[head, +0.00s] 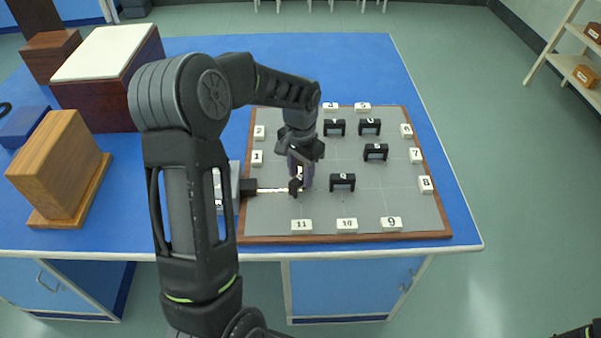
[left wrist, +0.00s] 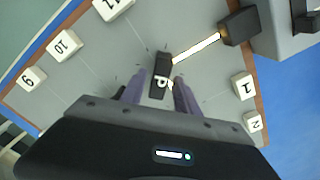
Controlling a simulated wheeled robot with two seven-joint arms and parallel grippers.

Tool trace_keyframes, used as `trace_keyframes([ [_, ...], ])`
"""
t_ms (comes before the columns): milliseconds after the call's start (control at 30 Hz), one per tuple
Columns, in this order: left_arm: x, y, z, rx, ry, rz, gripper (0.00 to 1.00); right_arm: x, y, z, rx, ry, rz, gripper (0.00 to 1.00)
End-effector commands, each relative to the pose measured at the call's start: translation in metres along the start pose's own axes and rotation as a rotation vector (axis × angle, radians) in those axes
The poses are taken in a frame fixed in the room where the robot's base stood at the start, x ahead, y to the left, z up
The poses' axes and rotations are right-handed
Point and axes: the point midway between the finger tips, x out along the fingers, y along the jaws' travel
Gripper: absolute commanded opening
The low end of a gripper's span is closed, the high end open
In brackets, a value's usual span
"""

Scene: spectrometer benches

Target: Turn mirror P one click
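Mirror P (left wrist: 160,76) is a small black block marked P on the grey board (head: 275,212). In the head view it (head: 295,186) is partly hidden by my left gripper (head: 301,178), which points down over it. In the left wrist view the two purple fingers (left wrist: 159,92) stand either side of the mirror, with narrow gaps that seem to show, so the gripper looks open around it. A bright beam (head: 272,190) runs from a black source box (head: 249,187) to the mirror. A short bright patch shows beside the right-hand finger in the wrist view.
Several other black mirror blocks, including one at the front (head: 342,182) and one at the right (head: 376,151), stand on the board. White numbered tiles, such as tile 8 (head: 426,184), line its edges. A wooden block (head: 62,165) and a white-topped box (head: 108,85) stand left.

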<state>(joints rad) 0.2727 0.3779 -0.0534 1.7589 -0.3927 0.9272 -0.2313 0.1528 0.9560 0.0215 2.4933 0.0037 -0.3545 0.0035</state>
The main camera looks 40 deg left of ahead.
Motion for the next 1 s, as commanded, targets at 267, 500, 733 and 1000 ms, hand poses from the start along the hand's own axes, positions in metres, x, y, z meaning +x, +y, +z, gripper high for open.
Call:
trace_keyframes([
  [267,0.001,0.000,0.001,0.000,-0.002,0.000,0.44,0.000,0.000,0.000,0.000,0.000,0.000,0.36],
  [500,-0.014,-0.001,0.000,-0.001,0.001,-0.001,0.44,0.003,0.001,0.000,0.000,0.000,0.000,0.36],
  [733,-0.051,-0.001,-0.001,0.000,0.004,-0.002,0.44,0.008,0.002,-0.001,-0.002,0.002,-0.002,0.36],
  [1000,-0.077,0.000,0.000,0.001,-0.001,0.001,0.44,0.009,0.003,-0.001,-0.002,0.003,-0.003,0.36],
])
